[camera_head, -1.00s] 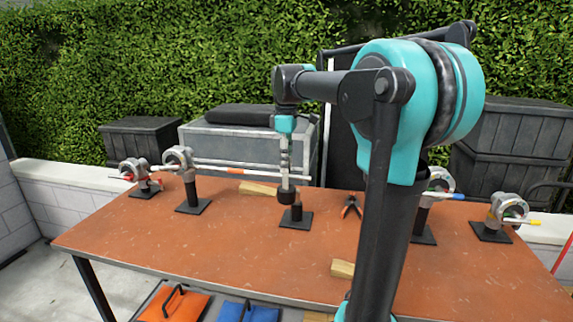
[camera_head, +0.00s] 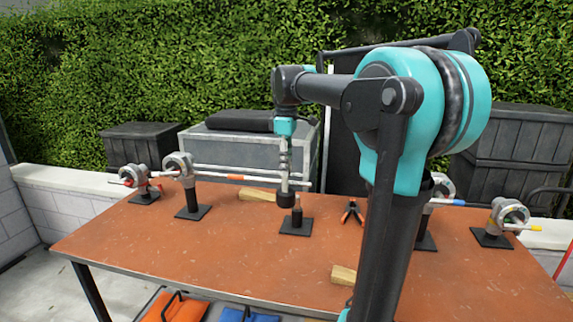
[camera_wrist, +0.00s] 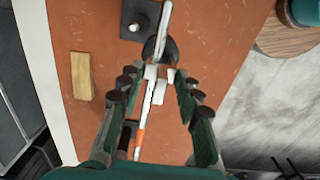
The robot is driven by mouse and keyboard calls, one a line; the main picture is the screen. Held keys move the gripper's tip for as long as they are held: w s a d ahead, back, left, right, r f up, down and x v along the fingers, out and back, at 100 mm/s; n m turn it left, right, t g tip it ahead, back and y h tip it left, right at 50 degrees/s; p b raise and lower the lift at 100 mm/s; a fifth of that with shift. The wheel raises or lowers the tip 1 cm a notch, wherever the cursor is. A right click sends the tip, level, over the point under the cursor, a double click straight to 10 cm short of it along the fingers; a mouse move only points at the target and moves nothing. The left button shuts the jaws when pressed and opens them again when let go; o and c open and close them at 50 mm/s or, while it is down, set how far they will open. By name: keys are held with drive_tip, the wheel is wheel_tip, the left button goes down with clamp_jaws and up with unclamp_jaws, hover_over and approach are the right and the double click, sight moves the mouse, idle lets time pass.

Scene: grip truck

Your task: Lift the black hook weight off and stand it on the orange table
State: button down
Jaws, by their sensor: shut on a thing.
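The black hook weight (camera_head: 286,199) hangs upright below my gripper (camera_head: 285,178) in the head view, above the orange table (camera_head: 200,255). In the wrist view my gripper (camera_wrist: 155,78) is shut on the weight's light stem, and the dark weight (camera_wrist: 168,48) shows just beyond the fingertips. A long white rod with an orange band (camera_head: 235,177) reaches from the left clamp stand past my gripper; in the wrist view the rod (camera_wrist: 141,130) runs between the fingers. I cannot tell whether the hook touches the rod.
A short black post on a square plate (camera_head: 296,229) stands just right of the weight. Wooden blocks (camera_head: 257,194) and pliers (camera_head: 352,212) lie nearby. Clamp stands (camera_head: 193,212) stand at both sides. The table's left front is bare.

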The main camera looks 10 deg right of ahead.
drive_tip(key=shift+s+a, duration=0.25)
drive_tip(key=shift+s, duration=0.4)
drive_tip(key=shift+s+a, duration=0.3)
drive_tip(key=shift+s, duration=0.4)
drive_tip(key=shift+s+a, duration=0.25)
drive_tip(key=shift+s, duration=0.4)
